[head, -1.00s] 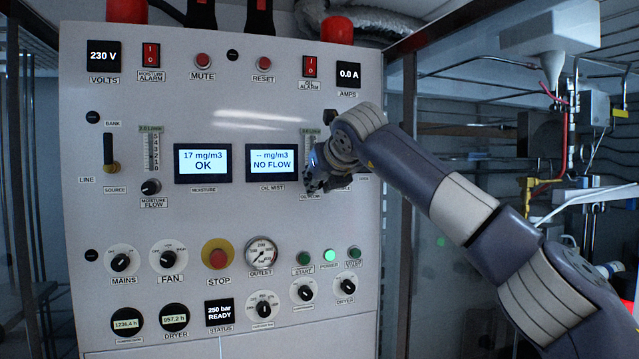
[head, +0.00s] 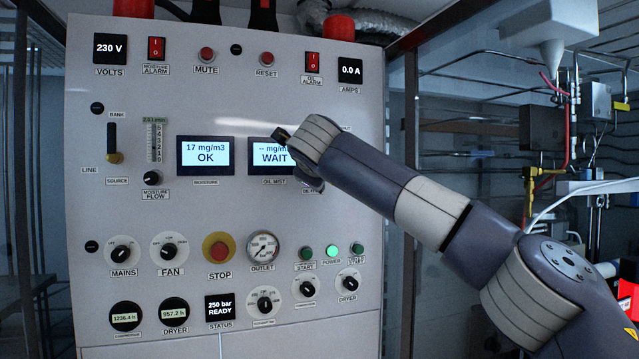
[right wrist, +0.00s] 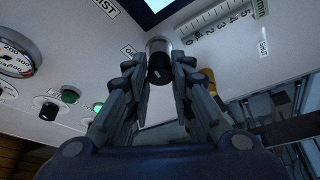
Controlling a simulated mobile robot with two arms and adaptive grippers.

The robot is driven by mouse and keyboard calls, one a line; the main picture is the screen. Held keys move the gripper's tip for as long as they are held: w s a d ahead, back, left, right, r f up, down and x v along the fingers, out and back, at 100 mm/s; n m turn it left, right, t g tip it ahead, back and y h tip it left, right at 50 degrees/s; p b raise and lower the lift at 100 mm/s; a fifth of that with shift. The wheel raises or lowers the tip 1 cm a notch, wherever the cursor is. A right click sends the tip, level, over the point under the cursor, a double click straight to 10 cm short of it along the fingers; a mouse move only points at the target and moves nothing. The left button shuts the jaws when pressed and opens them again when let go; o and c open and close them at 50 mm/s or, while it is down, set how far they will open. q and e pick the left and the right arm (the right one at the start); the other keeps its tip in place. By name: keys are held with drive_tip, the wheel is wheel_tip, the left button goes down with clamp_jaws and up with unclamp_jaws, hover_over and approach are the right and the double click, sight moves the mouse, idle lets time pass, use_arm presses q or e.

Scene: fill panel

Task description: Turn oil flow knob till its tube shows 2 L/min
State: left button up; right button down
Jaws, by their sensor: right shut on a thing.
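The dark oil flow knob (right wrist: 159,71) sits on the panel between the two fingers of my right gripper (right wrist: 160,80) in the right wrist view. The gripper is shut on it. The oil flow tube (right wrist: 222,19), with its numbered scale, is beside the knob in that view; its level is too small to read. In the head view my right arm hides the knob and the tube. The oil mist display (head: 262,157) is partly covered and reads "WAIT". My left gripper is not in view.
The panel (head: 225,100) carries many other controls. The moisture flow knob (head: 152,178) and its tube (head: 154,141) are to the left. The red stop button (head: 218,250) and outlet gauge (head: 264,248) lie below. Pipes and a frame stand at the right.

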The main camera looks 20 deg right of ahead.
drive_tip(key=shift+a+n+t+h+b, duration=0.1)
drive_tip(key=shift+n+t+h+b, duration=0.25)
drive_tip(key=shift+n+b, duration=0.35)
drive_tip(key=c, duration=1.4)
unclamp_jaws()
drive_tip(key=v, duration=1.2)
drive_tip(key=shift+f, duration=0.1)
